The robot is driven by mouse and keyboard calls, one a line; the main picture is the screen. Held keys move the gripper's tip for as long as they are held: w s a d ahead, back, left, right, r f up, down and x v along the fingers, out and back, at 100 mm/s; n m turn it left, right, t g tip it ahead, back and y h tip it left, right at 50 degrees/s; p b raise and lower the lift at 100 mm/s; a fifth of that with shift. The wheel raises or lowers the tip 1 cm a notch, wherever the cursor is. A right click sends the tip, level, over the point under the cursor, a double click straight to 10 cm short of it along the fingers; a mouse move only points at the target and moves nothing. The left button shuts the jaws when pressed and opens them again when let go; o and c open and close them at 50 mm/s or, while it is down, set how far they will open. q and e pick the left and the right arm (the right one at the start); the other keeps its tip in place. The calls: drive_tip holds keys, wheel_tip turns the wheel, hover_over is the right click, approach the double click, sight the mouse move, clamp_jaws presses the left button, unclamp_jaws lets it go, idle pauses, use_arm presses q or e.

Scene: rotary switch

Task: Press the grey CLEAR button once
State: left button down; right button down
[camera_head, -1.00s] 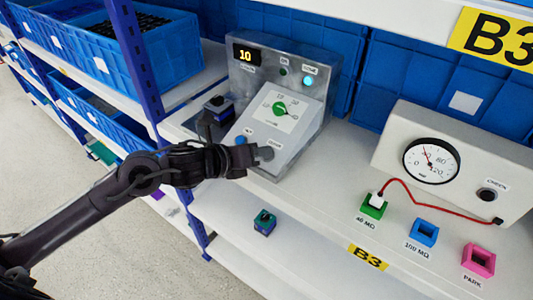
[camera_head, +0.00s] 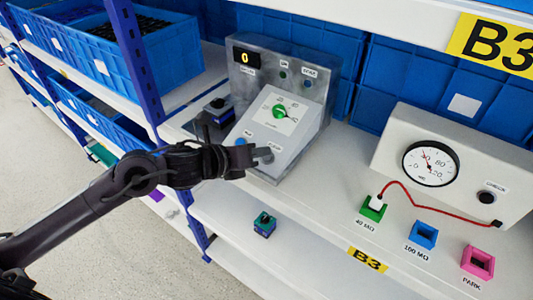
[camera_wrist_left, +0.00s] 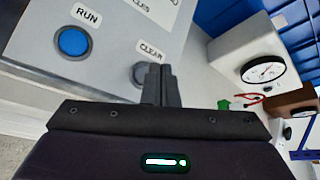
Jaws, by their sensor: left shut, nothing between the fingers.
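The control box (camera_head: 303,128) has a sloped grey panel with a green rotary knob (camera_head: 280,111), a blue RUN button (camera_head: 240,141) and a CLEAR label. Its display (camera_head: 246,57) reads 0, and both small lamps are dark. My left gripper (camera_head: 264,155) is shut and empty at the panel's lower right, over the CLEAR button. In the left wrist view, the grey CLEAR button (camera_wrist_left: 138,74) shows just left of the shut fingertips (camera_wrist_left: 161,70), partly covered by them. I cannot tell whether they touch it. My right gripper is not in view.
A white meter box (camera_head: 455,160) stands to the right, with a red lead to the green socket (camera_head: 373,209). Blue (camera_head: 423,234) and pink (camera_head: 478,262) sockets stand on the shelf. A small blue-green block (camera_head: 264,223) lies on the lower shelf. A blue post (camera_head: 135,62) stands left.

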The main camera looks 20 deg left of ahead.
use_arm(q)
drive_tip(key=shift+r, duration=0.1)
drive_tip(key=r+p, duration=0.1)
drive_tip(key=s+r+p, duration=0.1)
drive_tip(key=r, duration=0.1)
drive_tip(key=s+r, duration=0.1)
drive_tip(key=shift+a+r+p, duration=0.3)
drive_tip(key=shift+a+p, duration=0.05)
drive_tip(key=shift+p, duration=0.05)
drive_tip(key=shift+w, duration=0.1)
idle(0.7)
